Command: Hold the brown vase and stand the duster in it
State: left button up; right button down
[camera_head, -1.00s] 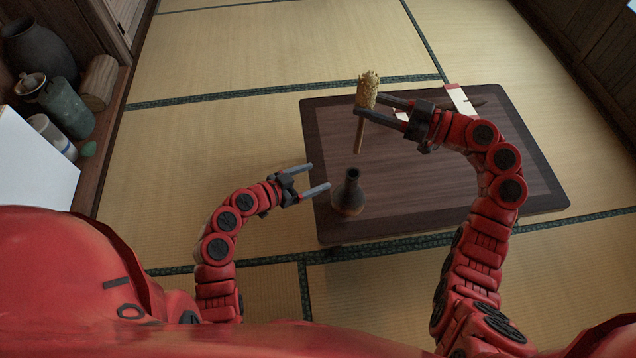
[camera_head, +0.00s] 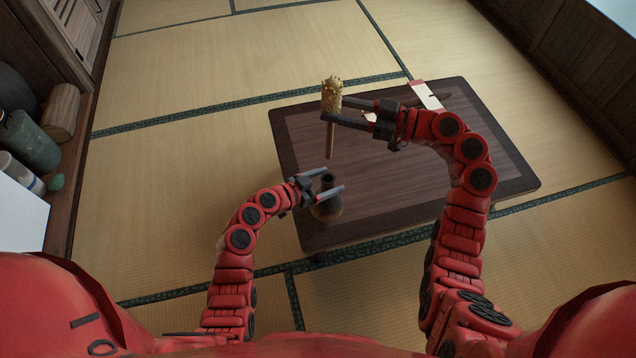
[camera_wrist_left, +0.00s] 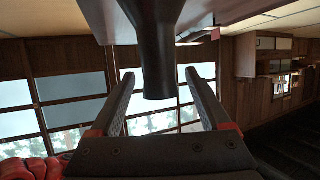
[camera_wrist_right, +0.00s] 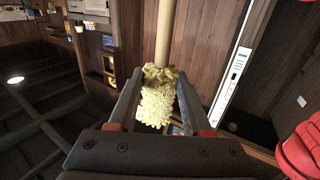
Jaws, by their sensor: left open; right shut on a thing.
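The brown vase (camera_head: 327,211) stands upright near the table's left front edge, its dark narrow neck uppermost. My left gripper (camera_head: 334,179) is open, with its fingers on either side of the neck. In the left wrist view the vase neck (camera_wrist_left: 155,50) appears upside down between the fingers, with gaps at both sides. My right gripper (camera_head: 337,109) is shut on the duster (camera_head: 331,94) at its fluffy yellow head. The duster's thin handle points down, its lower end a little above and beyond the vase mouth. In the right wrist view the duster head (camera_wrist_right: 156,103) is between the fingers.
The low dark table (camera_head: 400,185) is mostly clear. A white and red strip (camera_head: 427,95) and a dark slender thing lie near its far edge, partly behind my right arm. Jars (camera_head: 32,142) and a wooden cylinder (camera_head: 62,112) stand on a shelf at left.

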pick_arm(q)
jog(key=shift+d, duration=0.15)
jog(key=shift+w, duration=0.1)
grip_shut()
dwell(0.3)
